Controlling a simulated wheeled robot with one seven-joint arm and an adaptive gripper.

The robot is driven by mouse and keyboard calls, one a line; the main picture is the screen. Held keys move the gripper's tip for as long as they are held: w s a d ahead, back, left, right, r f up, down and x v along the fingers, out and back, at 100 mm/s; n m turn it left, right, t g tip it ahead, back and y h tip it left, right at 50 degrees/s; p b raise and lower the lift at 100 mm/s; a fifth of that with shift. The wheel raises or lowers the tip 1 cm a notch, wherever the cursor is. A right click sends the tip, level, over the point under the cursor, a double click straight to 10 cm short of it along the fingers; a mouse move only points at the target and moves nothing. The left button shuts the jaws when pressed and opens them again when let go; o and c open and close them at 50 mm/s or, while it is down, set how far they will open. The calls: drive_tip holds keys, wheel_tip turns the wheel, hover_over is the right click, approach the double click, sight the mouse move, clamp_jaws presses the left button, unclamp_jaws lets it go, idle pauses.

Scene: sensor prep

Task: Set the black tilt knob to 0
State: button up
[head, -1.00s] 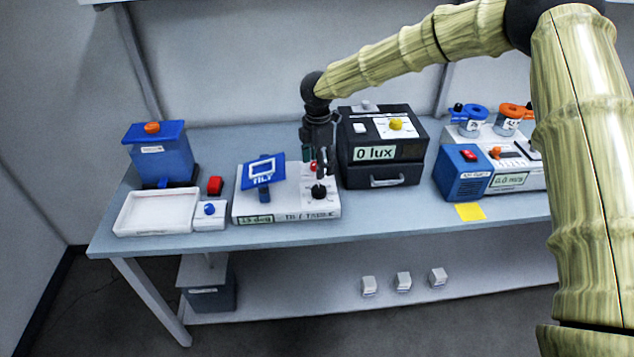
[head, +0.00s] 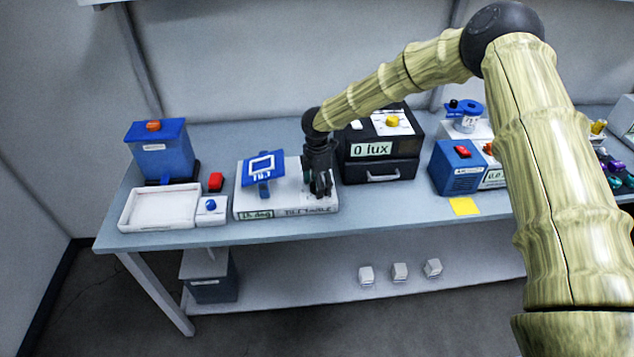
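The tilt table (head: 287,211) is a white box with a blue tilted plate (head: 263,168) on a post at its left. Its small green display (head: 256,214) seems to read about 15 deg, but the digits are blurred. My gripper (head: 321,190) points down over the right part of the box, at the place of the black tilt knob. The knob is hidden behind or between the dark fingers. I cannot tell whether the fingers touch it or how far they are apart.
A black light box (head: 382,171) reading 0 lux stands close to the right of my gripper. A blue device (head: 452,174) and yellow note (head: 464,206) are right.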

drive_tip(key=shift+c, duration=0.3)
drive_tip(key=c, duration=1)
